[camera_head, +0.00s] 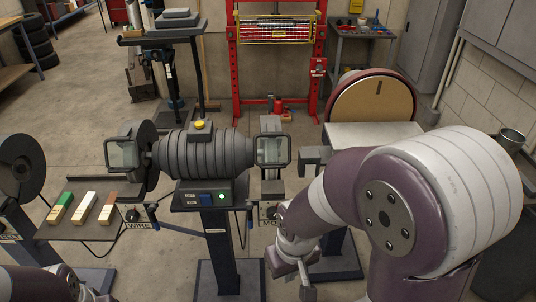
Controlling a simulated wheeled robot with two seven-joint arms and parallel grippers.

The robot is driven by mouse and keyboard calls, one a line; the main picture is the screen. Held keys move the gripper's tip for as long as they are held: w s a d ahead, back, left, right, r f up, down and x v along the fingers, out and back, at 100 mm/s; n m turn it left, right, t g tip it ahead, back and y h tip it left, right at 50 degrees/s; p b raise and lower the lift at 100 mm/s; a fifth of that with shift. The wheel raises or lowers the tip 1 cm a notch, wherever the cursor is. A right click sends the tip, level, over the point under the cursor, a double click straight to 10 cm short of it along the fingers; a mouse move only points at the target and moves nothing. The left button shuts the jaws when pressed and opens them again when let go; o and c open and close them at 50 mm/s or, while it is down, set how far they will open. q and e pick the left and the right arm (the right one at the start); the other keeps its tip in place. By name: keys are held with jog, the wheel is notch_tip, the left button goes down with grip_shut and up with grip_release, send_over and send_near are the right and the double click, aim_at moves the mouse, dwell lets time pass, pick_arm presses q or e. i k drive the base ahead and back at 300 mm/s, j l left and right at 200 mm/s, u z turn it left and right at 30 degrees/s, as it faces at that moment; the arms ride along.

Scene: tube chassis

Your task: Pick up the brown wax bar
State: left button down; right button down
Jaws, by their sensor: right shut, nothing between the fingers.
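Three wax bars lie side by side on a dark tray (85,228) at the left of the head view. The right-hand bar (107,208) has a reddish-brown upper end and a pale lower end, and looks like the brown wax bar. My right gripper (304,280) hangs at the lower middle, shut and empty, well to the right of the tray. My left arm shows at the bottom left corner, below the tray. Its gripper is mostly cut off by the frame edge, so its fingers are not clear.
A green-tipped bar (60,208) and a white bar (83,208) lie left of the brown one. A bench grinder (205,152) on a pedestal stands between the tray and my right gripper. A dark disc wheel (20,165) stands at far left.

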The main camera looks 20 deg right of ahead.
aim_at(108, 210)
jog(key=i+j+z, duration=0.15)
jog(key=i+j, duration=0.15)
jog(key=i+j+z, duration=0.15)
jog(key=i+j, duration=0.15)
jog(key=i+j+z, duration=0.1)
jog(key=i+j, duration=0.15)
jog(key=j, duration=0.25)
jog(key=i+j+z, duration=0.15)
jog(key=j, duration=0.3)
jog(key=i, duration=0.1)
